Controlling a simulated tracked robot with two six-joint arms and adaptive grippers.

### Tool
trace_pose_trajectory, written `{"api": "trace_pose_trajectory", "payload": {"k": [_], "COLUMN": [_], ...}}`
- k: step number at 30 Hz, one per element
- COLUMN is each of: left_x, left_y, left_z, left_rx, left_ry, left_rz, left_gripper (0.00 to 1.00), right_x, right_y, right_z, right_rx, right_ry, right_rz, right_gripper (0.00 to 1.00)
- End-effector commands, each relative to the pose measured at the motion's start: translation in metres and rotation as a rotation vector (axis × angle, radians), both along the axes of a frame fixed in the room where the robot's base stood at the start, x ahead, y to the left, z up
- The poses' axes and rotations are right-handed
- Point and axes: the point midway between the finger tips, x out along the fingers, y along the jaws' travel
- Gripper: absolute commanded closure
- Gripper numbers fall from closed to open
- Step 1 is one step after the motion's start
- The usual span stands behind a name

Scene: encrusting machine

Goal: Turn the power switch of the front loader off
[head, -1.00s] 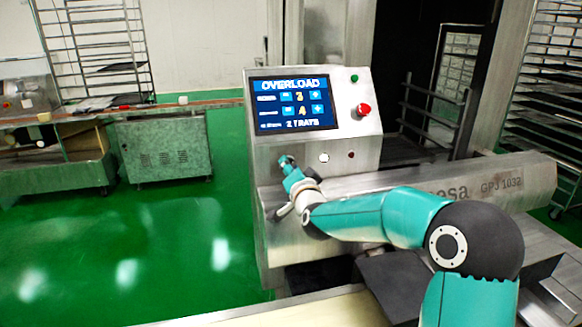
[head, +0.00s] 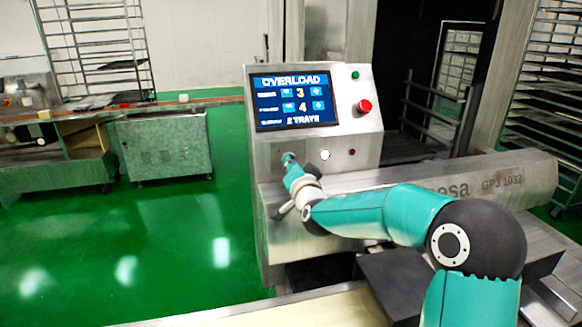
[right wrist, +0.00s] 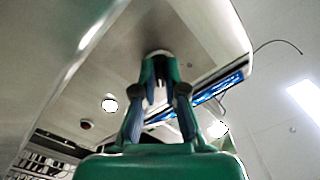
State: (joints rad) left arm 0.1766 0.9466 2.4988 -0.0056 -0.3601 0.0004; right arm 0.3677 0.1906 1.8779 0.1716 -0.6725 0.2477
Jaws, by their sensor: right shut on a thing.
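The front loader is a steel machine with a sloped control panel (head: 345,90). My right gripper (head: 289,160) is at the lower left of the panel, below the screen. In the right wrist view its fingers (right wrist: 160,70) are shut on a small dark knob, the power switch (right wrist: 159,53), on the steel face. The fingers hide most of the knob, and its turn angle cannot be told. My left gripper is in neither view.
A red emergency button (head: 364,106) and a green button (head: 355,75) are right of the screen. A white round button (head: 324,155) and a small dark red one (head: 352,153) sit right of my gripper. A steel cover (head: 500,185) juts out below. Green floor lies open at left.

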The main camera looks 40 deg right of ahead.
Motion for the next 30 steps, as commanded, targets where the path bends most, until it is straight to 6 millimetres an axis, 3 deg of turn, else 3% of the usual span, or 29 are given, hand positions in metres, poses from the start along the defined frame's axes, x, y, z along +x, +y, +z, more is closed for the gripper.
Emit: {"api": "trace_pose_trajectory", "payload": {"k": [13, 30], "left_x": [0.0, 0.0], "left_y": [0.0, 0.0], "left_z": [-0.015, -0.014], "left_rx": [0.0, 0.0], "left_ry": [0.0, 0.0], "left_rz": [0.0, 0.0], "left_gripper": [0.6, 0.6], "right_x": [-0.001, -0.001], "right_y": [-0.001, -0.001], "right_z": [-0.002, -0.001], "right_rx": [-0.303, -0.778], "right_ry": [0.169, 0.431], "right_rz": [-0.002, 0.0], "right_gripper": [1.0, 1.0]}}
